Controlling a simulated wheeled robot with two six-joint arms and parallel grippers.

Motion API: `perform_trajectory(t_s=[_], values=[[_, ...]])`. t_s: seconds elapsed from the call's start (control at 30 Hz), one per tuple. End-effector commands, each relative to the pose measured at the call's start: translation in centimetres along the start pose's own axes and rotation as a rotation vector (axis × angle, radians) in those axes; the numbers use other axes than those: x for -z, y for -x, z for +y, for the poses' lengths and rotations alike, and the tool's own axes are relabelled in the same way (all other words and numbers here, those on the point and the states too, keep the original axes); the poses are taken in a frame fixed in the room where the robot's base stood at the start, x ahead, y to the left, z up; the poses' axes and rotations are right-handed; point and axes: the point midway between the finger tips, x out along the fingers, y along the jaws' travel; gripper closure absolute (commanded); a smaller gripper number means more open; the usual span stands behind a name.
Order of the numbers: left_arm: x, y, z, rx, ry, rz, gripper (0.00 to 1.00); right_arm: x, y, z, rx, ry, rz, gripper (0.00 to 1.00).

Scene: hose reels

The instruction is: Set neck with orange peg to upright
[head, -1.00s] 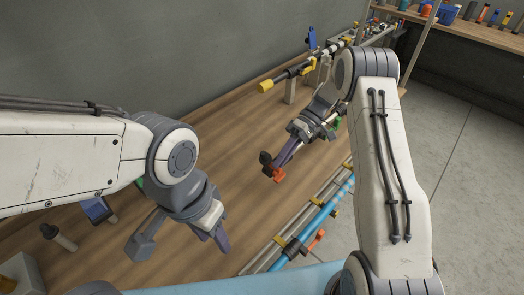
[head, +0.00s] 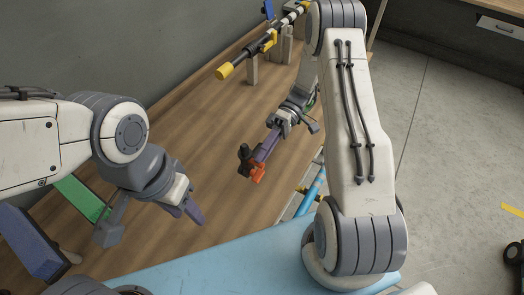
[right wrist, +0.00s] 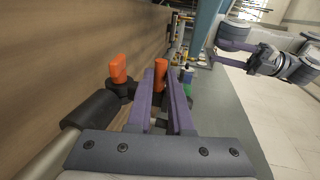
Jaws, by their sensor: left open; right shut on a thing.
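The neck is a dark piece with orange pegs. In the head view the dark part (head: 245,157) and an orange part (head: 257,173) show at the tip of my right gripper (head: 262,156), above the wooden bench. In the right wrist view, one orange peg (right wrist: 160,75) is between the purple fingers of my right gripper (right wrist: 162,92), which is shut on it. A second orange peg (right wrist: 118,68) stands on the dark part (right wrist: 92,108) left of the fingers. My left gripper (head: 186,211) is open and empty, over the bench, apart from the neck.
A dark rod with yellow ends (head: 224,71) sits on supports at the bench's back. A blue block (head: 30,243) and a green panel (head: 84,200) are at the left. A blue tube (head: 312,188) lies near the front edge. Mid-bench (head: 190,125) is largely clear.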

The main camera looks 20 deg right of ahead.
Motion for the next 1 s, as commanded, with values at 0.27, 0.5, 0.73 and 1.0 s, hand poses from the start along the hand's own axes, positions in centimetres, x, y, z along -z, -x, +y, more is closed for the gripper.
perform_trajectory(t_s=[0.27,0.5,0.73,1.0], values=[[0.0,0.0,0.0,0.000,0.000,0.000,0.55,0.0,0.0,0.0,-0.004,0.000,-0.008,0.51],[0.0,0.0,0.0,0.000,0.000,0.000,0.55,0.0,0.1,0.0,-0.003,0.000,-0.005,0.51],[-0.1,-1.2,-0.1,0.000,0.000,0.000,0.55,0.0,2.4,0.4,-0.007,0.003,0.000,0.51],[-0.2,-3.0,-0.2,0.000,0.000,0.000,0.55,0.0,7.7,0.5,-0.006,0.001,-0.002,0.51]])
